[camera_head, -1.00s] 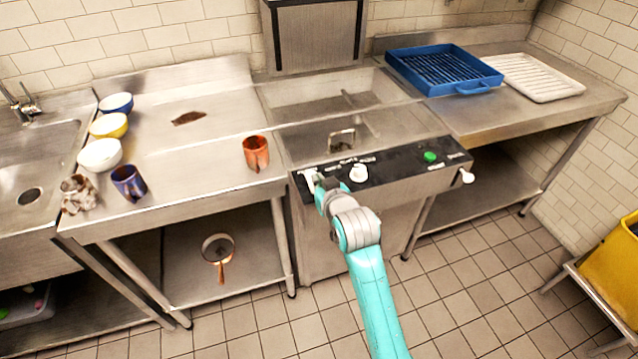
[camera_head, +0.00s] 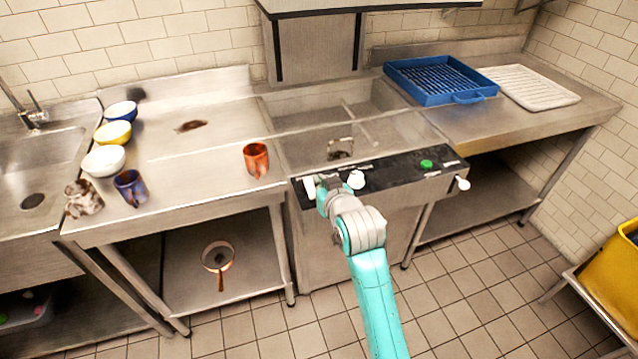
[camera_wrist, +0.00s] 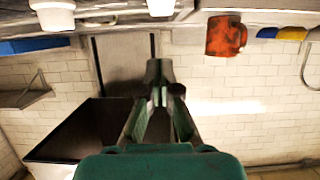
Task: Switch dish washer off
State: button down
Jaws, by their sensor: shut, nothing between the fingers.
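The dishwasher (camera_head: 345,235) stands in the middle, a steel unit with a black sloping control panel (camera_head: 393,176). The panel carries a white switch (camera_head: 309,187) at its left end, a white knob (camera_head: 356,179) beside it and a green button (camera_head: 426,164) to the right. A white lever (camera_head: 462,183) sticks out at the right end. My gripper (camera_head: 322,193) is at the panel's left end, close to the white switch; contact cannot be told.
A hood (camera_head: 370,10) hangs above the basin. On the left counter are an orange mug (camera_head: 256,159), a blue mug (camera_head: 131,188) and bowls. A blue rack (camera_head: 440,79) and white tray (camera_head: 538,87) lie right. A yellow container (camera_head: 620,280) stands lower right.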

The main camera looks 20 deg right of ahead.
jog(key=s, duration=0.8)
jog(key=shift+r, duration=0.3)
jog(key=s+f, duration=0.6)
jog(key=s, duration=0.4)
jog(key=s+f, duration=0.7)
jog(key=s, duration=0.3)
jog(key=s+r, duration=0.1)
jog(key=s, duration=1)
jog(key=s+r+t, duration=0.1)
jog(key=s+r, duration=0.1)
jog(key=s, duration=1)
jog(key=shift+s+a+r, duration=0.15)
jog(key=shift+s+r, duration=0.1)
jog(key=shift+r, duration=0.05)
